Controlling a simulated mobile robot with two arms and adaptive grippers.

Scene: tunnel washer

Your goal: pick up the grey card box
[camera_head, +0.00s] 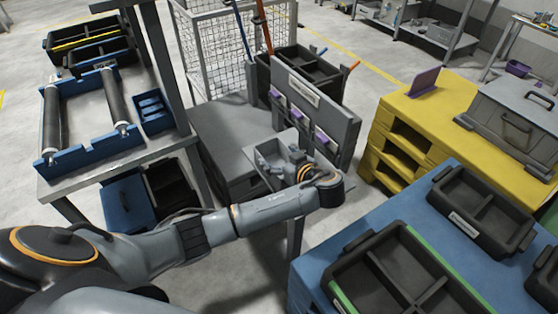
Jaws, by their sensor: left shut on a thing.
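A small open grey card box (266,161) shows at the centre, in front of the grey panel. My left gripper (294,159) is at its right side and is shut on it. The fingers are small and partly hidden by the wrist, so their exact contact is hard to see. My right gripper is not in view.
A grey panel (333,113) with a label and purple clips stands behind the box, beside a dark grey cabinet (217,137). Yellow pallets (397,116) carry a grey lidded case (516,122). A blue surface (398,209) with black trays is at front right. A bench (101,168) with rollers is at left.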

